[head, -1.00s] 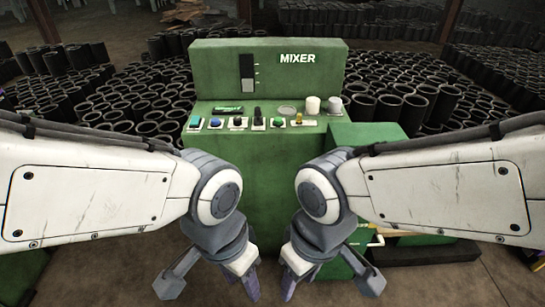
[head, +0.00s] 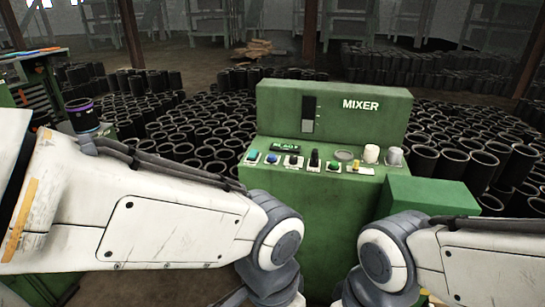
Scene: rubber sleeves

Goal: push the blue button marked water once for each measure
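The green mixer (head: 335,110) stands ahead, right of the middle of the head view, with "MIXER" in white on its back panel. A row of controls runs along its sloped top. The blue button (head: 271,158) is second from the left, right of a teal one (head: 252,156). The labels are too small to read. I cannot tell whether any button is pressed in. My two wrists show low in front of the mixer, apart from the buttons. The fingers of both grippers are cut off by the bottom edge.
Right of the blue button are a black knob (head: 293,160), a black lever (head: 314,158), a green button (head: 335,166) and a yellow control (head: 356,167). A white cap (head: 371,153) stands behind. Many black sleeves (head: 200,140) crowd the floor around. A green cabinet (head: 35,85) stands far left.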

